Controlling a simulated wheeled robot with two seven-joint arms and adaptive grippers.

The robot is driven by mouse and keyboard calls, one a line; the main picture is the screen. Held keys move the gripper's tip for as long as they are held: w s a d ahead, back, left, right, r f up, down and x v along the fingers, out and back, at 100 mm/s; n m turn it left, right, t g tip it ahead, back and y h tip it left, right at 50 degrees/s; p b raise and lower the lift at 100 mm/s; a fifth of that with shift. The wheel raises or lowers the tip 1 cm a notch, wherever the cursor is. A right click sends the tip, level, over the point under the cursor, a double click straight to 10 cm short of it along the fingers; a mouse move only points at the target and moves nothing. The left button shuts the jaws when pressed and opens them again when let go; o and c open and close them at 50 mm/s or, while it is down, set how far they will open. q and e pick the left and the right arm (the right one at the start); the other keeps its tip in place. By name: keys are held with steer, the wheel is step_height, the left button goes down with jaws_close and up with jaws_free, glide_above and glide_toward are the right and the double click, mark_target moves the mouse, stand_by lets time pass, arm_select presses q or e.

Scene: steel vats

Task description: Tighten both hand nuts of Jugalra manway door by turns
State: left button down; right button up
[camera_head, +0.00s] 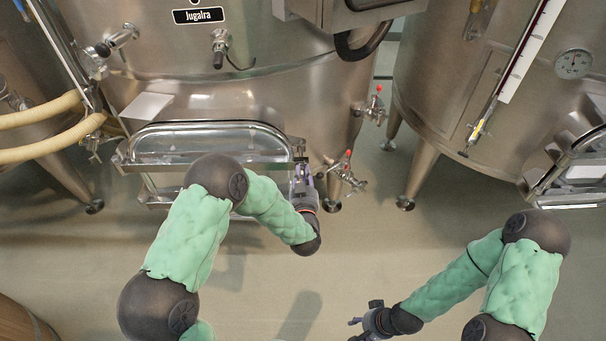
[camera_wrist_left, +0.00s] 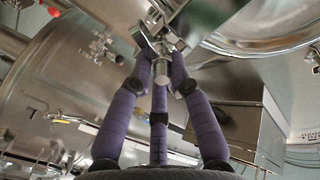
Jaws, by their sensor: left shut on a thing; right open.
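The Jugalra manway door (camera_head: 185,147) is an oblong steel door low on the front of the tank with the Jugalra plate (camera_head: 198,15). My left gripper (camera_head: 302,176) is at the right edge of the door. In the left wrist view, its purple fingers (camera_wrist_left: 161,78) are shut on a small steel hand nut (camera_wrist_left: 161,72) at a bracket beside the door. The head view does not show this nut clearly behind the gripper. The other hand nut cannot be made out. My right gripper (camera_head: 366,325) is open and empty, low in the head view, away from the tank.
Valves with red knobs (camera_head: 343,172) stick out just right of my left gripper. A second steel vat (camera_head: 460,110) with a gauge stands at the right. Beige hoses (camera_head: 45,117) run at the left. The floor (camera_head: 400,245) between my arms is clear.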

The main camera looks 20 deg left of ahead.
stand_by(0.3)
arm_select(q)
steer(key=c, duration=1.1)
jaws_free()
steer(key=shift+c, duration=0.2)
steer(key=v, duration=1.2)
